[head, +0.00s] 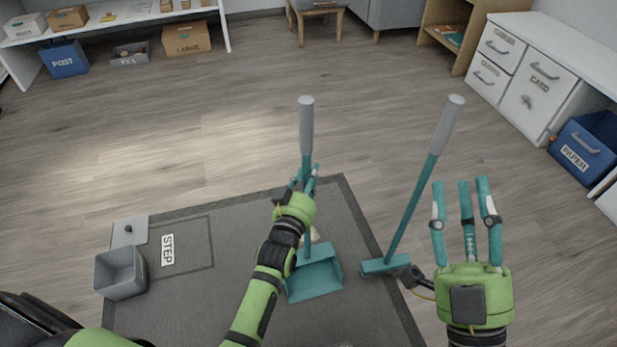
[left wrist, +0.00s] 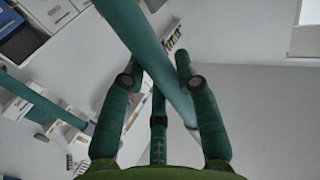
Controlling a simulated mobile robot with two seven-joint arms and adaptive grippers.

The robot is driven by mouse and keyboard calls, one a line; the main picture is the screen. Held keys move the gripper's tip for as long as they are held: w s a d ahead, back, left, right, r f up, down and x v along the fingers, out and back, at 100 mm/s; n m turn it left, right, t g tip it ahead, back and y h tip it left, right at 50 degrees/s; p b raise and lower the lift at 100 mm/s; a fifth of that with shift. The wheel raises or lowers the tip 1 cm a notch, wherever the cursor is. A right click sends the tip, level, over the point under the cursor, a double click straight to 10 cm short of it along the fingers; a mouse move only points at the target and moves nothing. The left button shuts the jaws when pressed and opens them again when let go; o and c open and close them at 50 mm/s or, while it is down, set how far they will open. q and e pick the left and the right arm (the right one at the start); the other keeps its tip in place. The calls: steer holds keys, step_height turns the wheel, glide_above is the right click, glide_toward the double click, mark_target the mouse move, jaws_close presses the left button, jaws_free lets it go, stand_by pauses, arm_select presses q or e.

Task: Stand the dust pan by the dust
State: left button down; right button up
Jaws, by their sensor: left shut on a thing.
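The dust pan (head: 315,280) has a teal scoop and a tall handle with a grey grip, which points up. Its scoop is at or just above the dark mat; I cannot tell if it touches. My left gripper (head: 306,178) is shut on the handle below the grey grip. In the left wrist view the teal handle (left wrist: 150,55) crosses between the fingers of my left gripper (left wrist: 158,85). A small beige patch (head: 314,235), perhaps the dust, shows just behind the scoop, partly hidden by my gripper and the handle. My right gripper (head: 466,190) is open and empty at the right.
A teal broom (head: 385,265) with a grey-topped handle stands tilted at the mat's right edge, close to my right gripper. A grey bin (head: 120,275) is at the left of the dark mat (head: 205,300), beside a STEP label (head: 167,250). The wooden floor beyond is clear.

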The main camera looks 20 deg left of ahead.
steer(key=shift+s+r, duration=0.2)
arm_select(q)
steer(key=c, duration=0.9)
jaws_free()
steer(key=shift+c, duration=0.2)
arm_select(e)
steer(key=shift+r+y, duration=0.1)
steer(key=shift+y, duration=0.2)
arm_select(q)
steer(key=s+p, duration=0.3)
steer(key=s, duration=0.9)
steer(key=s+d+r+m+g+h, duration=0.3)
steer(key=s+r+g, duration=0.1)
steer(key=r, duration=0.4)
steer(key=shift+s+r+g+h, duration=0.25)
steer(key=shift+s+g+h, duration=0.05)
steer(key=shift+s, duration=0.05)
arm_select(e)
steer(key=w+d+f+m+g+h, duration=0.1)
steer(key=d+f+g+h, duration=0.1)
steer(key=f, duration=0.7)
steer(key=w+d+f+m+g+h, duration=0.1)
steer(key=w+d+f+g+h, duration=0.1)
steer(key=f+g+h, duration=0.2)
step_height(320, 180, down, 5)
steer(key=g, duration=0.3)
steer(key=shift+d+r+h, duration=0.15)
steer(key=shift+d+h, duration=0.15)
